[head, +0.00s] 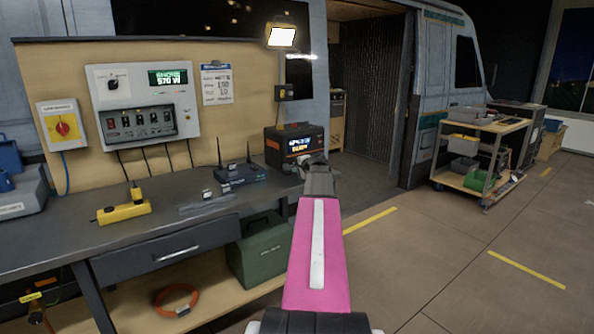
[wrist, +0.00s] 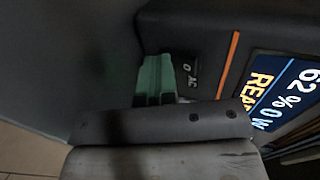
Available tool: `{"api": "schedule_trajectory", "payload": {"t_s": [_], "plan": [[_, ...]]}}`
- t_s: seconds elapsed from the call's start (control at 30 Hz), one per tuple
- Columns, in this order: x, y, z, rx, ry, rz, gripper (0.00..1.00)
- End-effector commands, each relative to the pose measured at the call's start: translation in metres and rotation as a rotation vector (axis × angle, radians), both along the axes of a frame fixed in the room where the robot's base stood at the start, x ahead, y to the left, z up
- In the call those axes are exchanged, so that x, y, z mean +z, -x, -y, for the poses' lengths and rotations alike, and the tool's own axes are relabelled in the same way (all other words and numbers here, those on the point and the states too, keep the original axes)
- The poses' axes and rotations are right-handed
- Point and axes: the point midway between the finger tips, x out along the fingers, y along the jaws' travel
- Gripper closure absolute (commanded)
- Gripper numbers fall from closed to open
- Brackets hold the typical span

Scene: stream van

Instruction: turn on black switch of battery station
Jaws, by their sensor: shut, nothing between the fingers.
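The battery station (head: 296,136) is a dark box with an orange stripe and a lit display at the right end of the workbench. In the wrist view its dark front (wrist: 208,22) fills the upper part, and the display (wrist: 285,90) shows 62% and part of a second line. The black switch (wrist: 188,68), marked 0 and AC, is left of the orange stripe. My gripper (head: 314,160) is shut and empty at the station's right front. In the wrist view its greenish fingertips (wrist: 153,78) are right beside the switch; I cannot tell whether they touch it. Part of the switch may be hidden.
A router (head: 240,174) with antennas stands left of the station on the workbench (head: 160,235). A yellow power strip (head: 124,212) lies further left. A wall panel (head: 143,104) with several switches hangs behind. The floor to the right is open up to a cart (head: 478,148).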

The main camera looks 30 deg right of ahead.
Motion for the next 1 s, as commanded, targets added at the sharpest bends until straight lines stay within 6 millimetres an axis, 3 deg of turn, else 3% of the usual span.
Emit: {"api": "schedule_trajectory", "payload": {"t_s": [1.0], "plan": [[0.017,-0.001,0.000,0.000,-0.001,0.003,1.00]]}}
